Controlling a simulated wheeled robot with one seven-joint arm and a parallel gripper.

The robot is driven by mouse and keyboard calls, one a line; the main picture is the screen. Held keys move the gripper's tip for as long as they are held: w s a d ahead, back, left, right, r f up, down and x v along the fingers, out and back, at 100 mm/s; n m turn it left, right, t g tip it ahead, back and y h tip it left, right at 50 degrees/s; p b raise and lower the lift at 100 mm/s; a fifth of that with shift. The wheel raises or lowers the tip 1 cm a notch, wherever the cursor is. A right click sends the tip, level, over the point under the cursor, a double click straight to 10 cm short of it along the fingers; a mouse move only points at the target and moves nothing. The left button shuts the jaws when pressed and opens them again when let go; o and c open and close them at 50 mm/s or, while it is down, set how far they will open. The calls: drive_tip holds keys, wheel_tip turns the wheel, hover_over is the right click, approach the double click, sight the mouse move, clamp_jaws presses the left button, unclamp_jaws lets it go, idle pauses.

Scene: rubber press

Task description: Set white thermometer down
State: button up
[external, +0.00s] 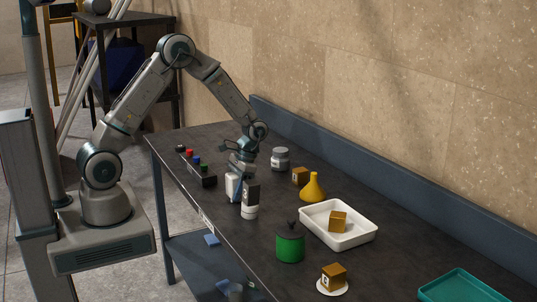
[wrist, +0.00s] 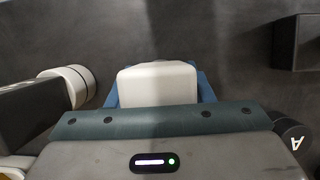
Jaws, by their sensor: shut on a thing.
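The white thermometer (external: 232,187) is a pale, rounded block at the near-left part of the dark bench, partly hidden by my wrist. In the wrist view the white thermometer (wrist: 158,84) sits between two blue fingers. My gripper (external: 236,182) is shut on it, pointing down, low over the bench; it also shows in the wrist view (wrist: 158,95). I cannot tell whether the thermometer touches the bench top.
A black-and-white device (external: 250,200) stands close beside my gripper. A black block (external: 203,176) with coloured items is to its left. A grey jar (external: 280,158), yellow funnel (external: 313,187), white tray (external: 349,243) and green pot (external: 290,246) stand rightward. Bare bench (external: 225,143) lies behind.

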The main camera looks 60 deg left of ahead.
drive_tip(key=shift+f, duration=0.15)
drive_tip(key=o, duration=1.2)
drive_tip(key=b+v, duration=0.2)
drive_tip(key=v, duration=1)
drive_tip(key=s+r+t, duration=0.4)
drive_tip(key=s+r, duration=0.5)
drive_tip(key=s, duration=0.2)
drive_tip(key=s+t, duration=0.4)
drive_tip(key=s, duration=0.7)
drive_tip(key=shift+s+r, duration=0.35)
drive_tip(key=shift+r, duration=0.15)
